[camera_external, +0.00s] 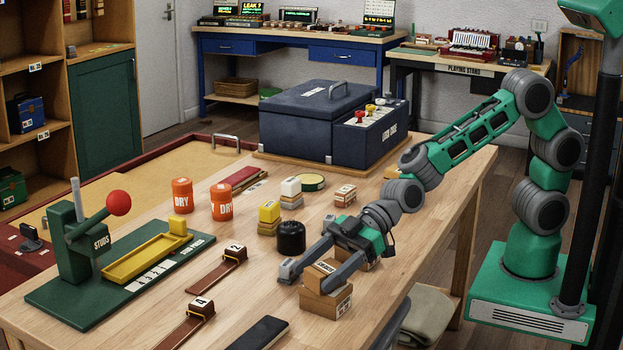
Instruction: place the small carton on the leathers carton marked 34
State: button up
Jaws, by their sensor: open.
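The small carton (320,273) is brown with a white label on it. It sits on top of a larger brown carton (322,305) near the table's right front. The larger carton has a white label on its right side, too small to read surely as 34. My gripper (309,279) is open, with one finger to the left of the small carton and the other along its right side. I cannot tell whether either finger touches it. Another brown carton (368,266) is partly hidden behind my gripper.
A black cylinder (291,237) stands just behind my left finger. Leather-brown numbered pieces (217,272) lie to the left. A dark flat block (262,333) lies in front. A green press (75,245) stands at the far left. Orange DRY tins (221,202) stand farther back.

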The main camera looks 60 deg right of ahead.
jog(key=v, duration=0.9)
jog(key=shift+s+d, duration=0.15)
jog(key=shift+d, duration=0.1)
jog(key=shift+r, duration=0.1)
